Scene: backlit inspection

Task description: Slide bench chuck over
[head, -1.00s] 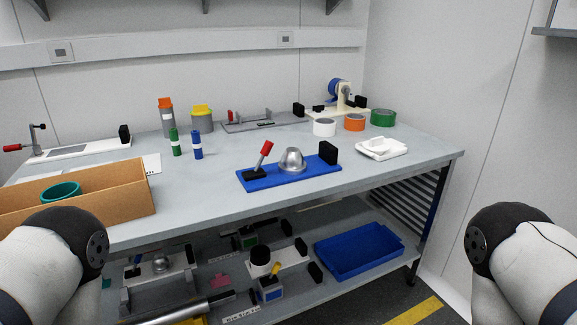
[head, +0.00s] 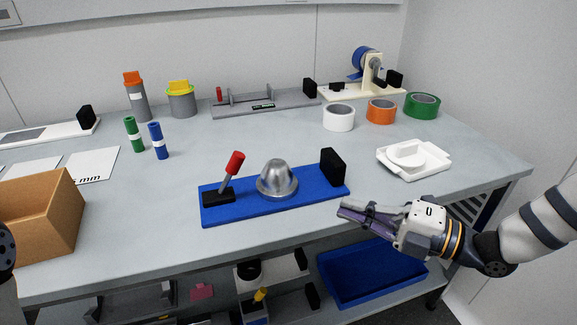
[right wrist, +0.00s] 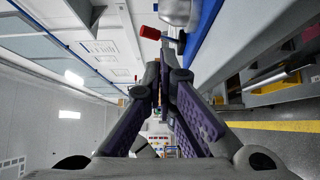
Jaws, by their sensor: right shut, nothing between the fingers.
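The bench chuck has a blue base plate (head: 230,213) lying on the bench, with a silver dome (head: 277,178) in the middle, a red-handled lever (head: 234,163) at its left and a black block (head: 333,167) at its right. My right gripper (head: 343,208) is shut and empty, just off the plate's right front corner near the bench's front edge, pointing left. In the right wrist view its fingertips (right wrist: 160,72) meet, with the red lever handle (right wrist: 151,32) and silver dome (right wrist: 178,10) beyond them. My left gripper is out of view.
A white tray (head: 428,166) lies right of the chuck. White (head: 338,118), orange (head: 381,112) and green (head: 422,106) tape rolls stand behind. Green (head: 134,135) and blue (head: 158,141) cylinders stand back left. A cardboard box (head: 40,222) stands at left. The bench between box and chuck is clear.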

